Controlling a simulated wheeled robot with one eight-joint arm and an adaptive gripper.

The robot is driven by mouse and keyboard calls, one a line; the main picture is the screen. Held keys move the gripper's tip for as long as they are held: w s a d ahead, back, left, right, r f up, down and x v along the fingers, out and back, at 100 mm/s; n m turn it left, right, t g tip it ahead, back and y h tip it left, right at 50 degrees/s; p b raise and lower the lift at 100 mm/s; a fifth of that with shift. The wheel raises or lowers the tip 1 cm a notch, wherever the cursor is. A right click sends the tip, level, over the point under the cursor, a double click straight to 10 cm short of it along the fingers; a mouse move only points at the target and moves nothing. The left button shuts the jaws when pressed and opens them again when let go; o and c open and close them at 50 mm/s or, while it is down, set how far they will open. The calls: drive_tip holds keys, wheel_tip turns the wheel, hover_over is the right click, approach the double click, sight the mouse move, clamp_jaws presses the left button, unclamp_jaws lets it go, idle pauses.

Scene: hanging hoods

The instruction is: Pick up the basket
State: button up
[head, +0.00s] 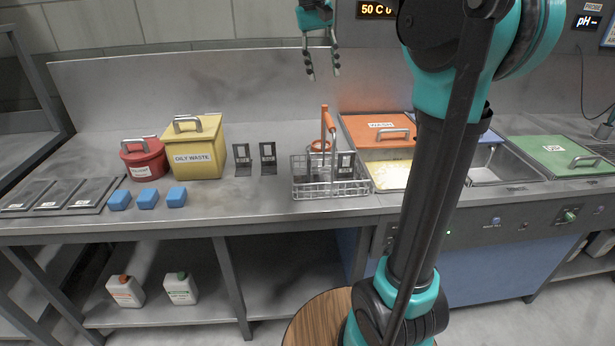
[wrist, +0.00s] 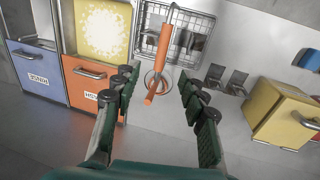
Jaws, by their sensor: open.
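The basket (head: 331,188) is a silver wire basket with a tall orange-gripped handle (head: 329,124). It stands upright on the metal counter, left of the orange lid, and holds a dark bracket-like part (head: 345,164). In the wrist view the basket (wrist: 193,45) is at the top, with its orange handle (wrist: 159,62) pointing down toward the space between my fingers. My gripper (head: 322,77) is open and empty, above the basket and apart from it. In the wrist view my gripper's fingertips (wrist: 155,87) lie either side of the handle's lower end, without visible contact.
A yellow oily-waste bin (head: 198,152), a red can (head: 143,160) and blue blocks (head: 147,198) stand to the left. Two dark brackets (head: 268,158) stand just left of the basket. An orange lid (head: 378,130) and an open sink (head: 495,165) lie right.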

sight(329, 119)
drive_tip(key=f, duration=0.5)
drive_tip(key=d+f, duration=0.1)
drive_tip(key=f, duration=0.4)
drive_tip(key=d+f, duration=0.1)
drive_tip(key=f, duration=0.5)
drive_tip(key=shift+w+d, duration=0.15)
drive_tip(key=shift+d, duration=0.1)
drive_tip(key=shift+c, duration=0.6)
clamp_jaws()
